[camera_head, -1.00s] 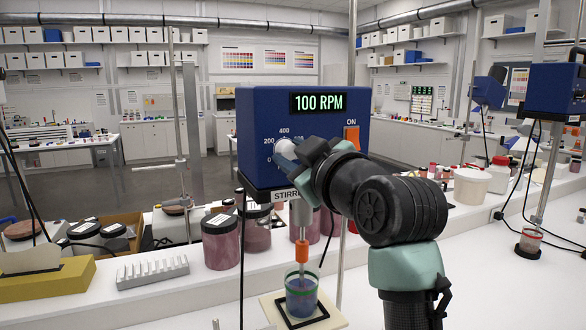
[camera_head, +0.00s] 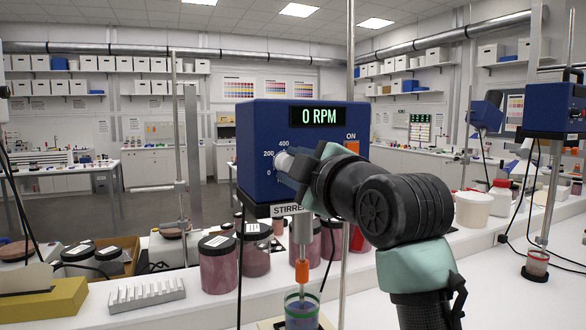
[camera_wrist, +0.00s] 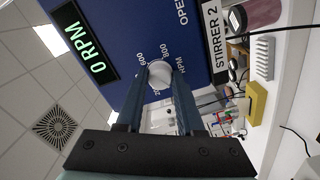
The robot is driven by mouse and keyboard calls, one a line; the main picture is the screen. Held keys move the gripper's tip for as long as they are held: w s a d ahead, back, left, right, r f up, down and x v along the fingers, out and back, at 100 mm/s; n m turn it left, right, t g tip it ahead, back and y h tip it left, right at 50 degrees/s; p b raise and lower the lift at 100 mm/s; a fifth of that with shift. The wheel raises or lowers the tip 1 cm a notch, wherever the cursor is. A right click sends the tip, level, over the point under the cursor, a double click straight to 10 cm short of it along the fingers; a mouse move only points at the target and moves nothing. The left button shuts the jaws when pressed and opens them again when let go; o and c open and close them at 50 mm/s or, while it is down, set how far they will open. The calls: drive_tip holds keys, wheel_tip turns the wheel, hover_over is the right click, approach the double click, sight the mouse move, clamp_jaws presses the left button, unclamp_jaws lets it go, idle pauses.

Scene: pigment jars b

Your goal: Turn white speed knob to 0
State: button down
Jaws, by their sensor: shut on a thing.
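The white speed knob (camera_wrist: 160,74) is on the front of the blue stirrer (camera_head: 262,160), with dial numbers around it. The stirrer's display (camera_head: 317,117) reads 0 RPM, and it also reads so in the wrist view. My gripper (camera_wrist: 160,82) is shut on the knob, one finger on each side of it. In the head view the knob (camera_head: 284,161) is mostly covered by my gripper. The orange ON switch (camera_head: 352,146) sits right of the dial. Which number the knob's mark points at cannot be told.
Below the stirrer, a shaft with an orange coupling (camera_head: 302,270) goes down into a jar of blue liquid (camera_head: 301,311). Lidded pigment jars (camera_head: 218,262) and a white rack (camera_head: 146,293) stand at the left. A metal stand rod (camera_head: 346,250) rises behind my arm.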

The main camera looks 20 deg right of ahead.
idle(0.3)
drive_tip(key=c, duration=0.5)
unclamp_jaws()
drive_tip(key=s+b, duration=0.3)
drive_tip(key=s, duration=1)
drive_tip(key=shift+d, duration=0.2)
drive_tip(key=a+r+m+t+y+p, duration=0.15)
drive_tip(key=a+r+m+t, duration=0.3)
drive_tip(key=a, duration=0.55)
drive_tip(key=s+a+r+m+t+p, duration=0.1)
drive_tip(key=s+a+m, duration=0.1)
drive_tip(key=a+m, duration=0.1)
drive_tip(key=s+a+r+m+t+h, duration=0.1)
drive_tip(key=s+a+r+m+t, duration=0.1)
drive_tip(key=s+a, duration=0.1)
drive_tip(key=s+a+r+m+t+h+p, duration=0.1)
drive_tip(key=s+a+r+m+t, duration=0.1)
drive_tip(key=s+a+m, duration=0.1)
drive_tip(key=shift+s+a+m+p, duration=0.25)
drive_tip(key=shift+m+p, duration=0.1)
